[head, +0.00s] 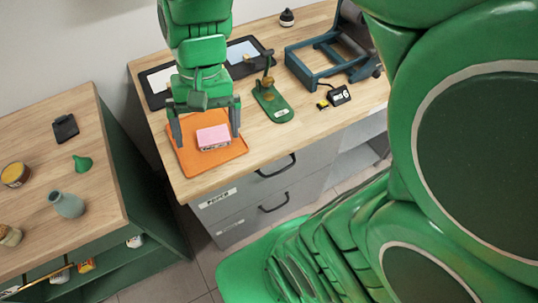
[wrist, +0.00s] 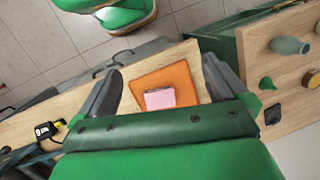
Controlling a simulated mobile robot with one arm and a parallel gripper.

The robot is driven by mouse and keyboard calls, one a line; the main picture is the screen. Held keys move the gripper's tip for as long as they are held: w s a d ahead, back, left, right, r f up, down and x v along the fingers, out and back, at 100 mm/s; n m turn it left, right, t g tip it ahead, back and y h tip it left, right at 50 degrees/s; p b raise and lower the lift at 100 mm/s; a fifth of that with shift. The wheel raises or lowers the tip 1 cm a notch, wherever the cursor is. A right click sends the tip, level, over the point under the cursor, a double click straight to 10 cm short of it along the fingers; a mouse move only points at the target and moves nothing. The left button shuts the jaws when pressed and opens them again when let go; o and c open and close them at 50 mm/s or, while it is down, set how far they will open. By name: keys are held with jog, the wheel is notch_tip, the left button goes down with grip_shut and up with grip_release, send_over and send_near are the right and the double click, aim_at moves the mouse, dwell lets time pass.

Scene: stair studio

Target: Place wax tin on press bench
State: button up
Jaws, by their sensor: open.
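A round tin with a yellow top (head: 15,174), which looks like the wax tin, stands on the left bench (head: 60,110). It also shows at the right edge of the wrist view (wrist: 312,79). My gripper (head: 207,128) is open over the other wooden bench (head: 160,72), far to the right of the tin. This bench, which seems to be the press bench, carries a blue frame (head: 310,62). Between my fingers, as seen from the wrist, lies a pink-topped block (wrist: 160,98) on an orange mat (wrist: 185,80). The gripper holds nothing that I can see.
A grey-green vase (head: 67,204), a green funnel (head: 82,163) and a black item (head: 65,128) stand near the tin. A green stand (head: 272,103), a small black device (head: 339,95) and dark trays occupy the other bench. A narrow gap separates the benches.

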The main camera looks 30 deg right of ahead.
jog(key=s+d+f+n+h, duration=0.1)
jog(key=s+d+n+h, duration=0.1)
jog(key=s+d, duration=0.5)
jog(key=s, duration=0.3)
jog(key=shift+s+d+f, duration=0.2)
jog(key=shift+s, duration=0.15)
